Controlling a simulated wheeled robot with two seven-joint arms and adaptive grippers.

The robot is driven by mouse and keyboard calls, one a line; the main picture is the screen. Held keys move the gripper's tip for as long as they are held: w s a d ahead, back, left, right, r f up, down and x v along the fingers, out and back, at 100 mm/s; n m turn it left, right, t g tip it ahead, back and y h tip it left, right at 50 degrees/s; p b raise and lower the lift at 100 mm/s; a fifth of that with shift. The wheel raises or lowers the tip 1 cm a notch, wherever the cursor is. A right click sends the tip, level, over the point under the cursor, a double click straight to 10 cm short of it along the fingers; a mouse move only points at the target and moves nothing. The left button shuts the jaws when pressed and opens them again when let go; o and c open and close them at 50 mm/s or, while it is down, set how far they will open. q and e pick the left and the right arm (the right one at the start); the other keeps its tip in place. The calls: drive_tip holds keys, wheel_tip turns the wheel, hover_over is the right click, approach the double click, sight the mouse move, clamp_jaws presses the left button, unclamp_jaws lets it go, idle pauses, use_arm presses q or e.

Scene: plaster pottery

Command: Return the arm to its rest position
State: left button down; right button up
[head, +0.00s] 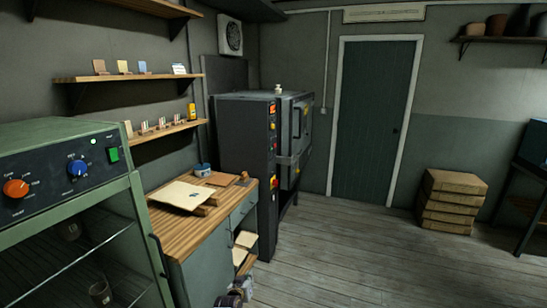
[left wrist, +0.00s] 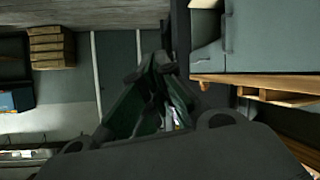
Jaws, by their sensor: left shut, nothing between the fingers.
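My left gripper (left wrist: 158,68) shows in the left wrist view, pointing away from the camera. Its dark fingers are together with nothing held between them. In the head view only a small dark part of it (head: 233,296) shows at the bottom edge, beside the lower front of the wooden-topped cabinet (head: 187,239). The rest of that arm is out of the head view. My right gripper is not in view.
A green control cabinet (head: 65,160) stands at the left. A dark kiln (head: 243,150) stands behind the wooden-topped cabinet. Stacked boxes (head: 452,203) sit near the door (head: 372,125). The plank floor (head: 370,255) in the middle is clear.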

use_arm(q)
drive_tip(key=s+a+f+m+g+y, duration=0.1)
drive_tip(key=s+a+f+g, duration=0.25)
drive_tip(key=s+f, duration=1.15)
drive_tip(key=s+a+f+m+g+y, duration=0.1)
drive_tip(key=s+a+f+g, duration=0.3)
drive_tip(key=s+f, duration=1.05)
drive_tip(key=s+a+f+g, duration=0.1)
drive_tip(key=s+f, duration=0.3)
drive_tip(key=s, duration=0.9)
drive_tip(key=s+a+f+g, duration=0.1)
drive_tip(key=s+a+f, duration=0.3)
drive_tip(key=s, duration=0.9)
drive_tip(key=s+a+f+g, duration=0.2)
drive_tip(key=s+a+f, duration=0.1)
drive_tip(key=s, duration=1)
drive_tip(key=shift+s+a+f+m+y+b, duration=0.3)
drive_tip(key=shift+s+f+y+b, duration=0.15)
drive_tip(key=shift+f, duration=0.25)
